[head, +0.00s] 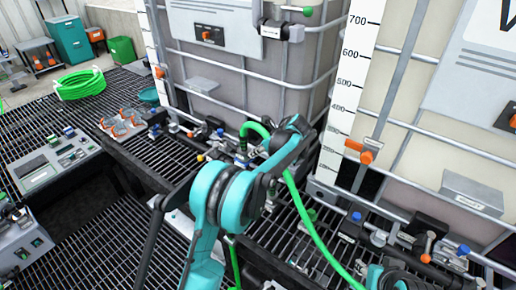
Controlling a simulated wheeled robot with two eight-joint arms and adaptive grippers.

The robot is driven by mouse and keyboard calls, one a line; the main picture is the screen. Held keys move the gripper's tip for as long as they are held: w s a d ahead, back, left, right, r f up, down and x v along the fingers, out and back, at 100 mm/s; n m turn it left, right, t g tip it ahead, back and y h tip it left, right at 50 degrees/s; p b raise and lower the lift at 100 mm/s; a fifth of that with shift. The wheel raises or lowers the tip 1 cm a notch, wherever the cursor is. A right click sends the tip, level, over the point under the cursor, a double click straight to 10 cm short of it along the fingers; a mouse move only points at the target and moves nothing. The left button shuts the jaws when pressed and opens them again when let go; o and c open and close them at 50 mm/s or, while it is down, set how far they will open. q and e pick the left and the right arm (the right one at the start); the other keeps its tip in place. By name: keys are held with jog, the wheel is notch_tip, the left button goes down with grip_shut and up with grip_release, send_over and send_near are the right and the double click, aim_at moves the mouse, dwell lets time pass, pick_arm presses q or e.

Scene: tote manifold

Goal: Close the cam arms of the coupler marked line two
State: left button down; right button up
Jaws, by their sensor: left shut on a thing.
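A green hose (315,225) runs up from the lower right, passes behind my left arm and bends over at a coupler (243,150) low in front of the left tank. My left gripper (256,158) is down at this coupler and shut on part of it. My own arm covers much of the grip, so I cannot tell whether it holds a cam arm or the body. The positions of the cam arms are too small to read, and no line-two marking is legible. Part of my right arm shows at the bottom right edge, its gripper out of sight.
Two caged tanks (230,70) stand behind, the right one (465,125) with a level scale. Fittings with coloured caps (350,222) sit on the grating at right. Orange-handled parts (120,122) and a panel (50,165) lie left. A coiled green hose (80,84) lies farther back.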

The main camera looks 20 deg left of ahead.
pick_arm(q)
jog(key=shift+w+a+r+g+h+p, duration=0.1)
jog(key=shift+a+r+g+h+p, duration=0.1)
jog(key=shift+h+p, duration=0.3)
jog(key=shift+w+a+r+g+h+p, duration=0.1)
jog(key=shift+a+g+h+p, duration=0.15)
jog(key=shift+h, duration=0.35)
jog(key=shift+f, duration=0.1)
jog(key=c, duration=1.4)
grip_release()
jog(key=shift+c, duration=0.2)
jog(key=v, duration=1.2)
